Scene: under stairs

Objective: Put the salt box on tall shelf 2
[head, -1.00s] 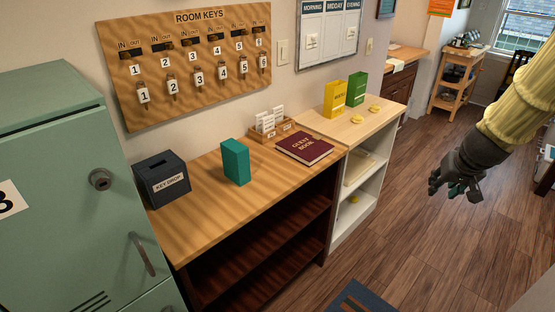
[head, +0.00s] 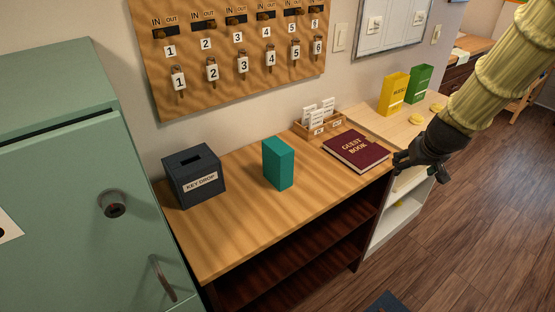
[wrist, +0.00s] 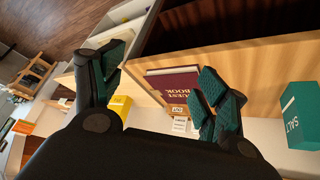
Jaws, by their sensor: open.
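The salt box (head: 278,163) is a teal upright box on the wooden top (head: 232,222) of a dark brown shelf unit. It also shows at the right edge of the wrist view, with the word SALT on it (wrist: 302,115). My gripper (head: 402,168) is right of the salt box, near the right front corner of the wooden top, beyond the guest book. In the wrist view my gripper (wrist: 155,75) has its dark teal-padded fingers spread apart with nothing held between them. No label names tall shelf 2, so I cannot tell which shelf it is.
A key drop box (head: 194,176) stands left of the salt box. The guest book (head: 356,150) and a card rack (head: 320,118) are to its right. A green locker (head: 75,200) stands at the left. A white shelf unit (head: 398,225) holds yellow and green boxes.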

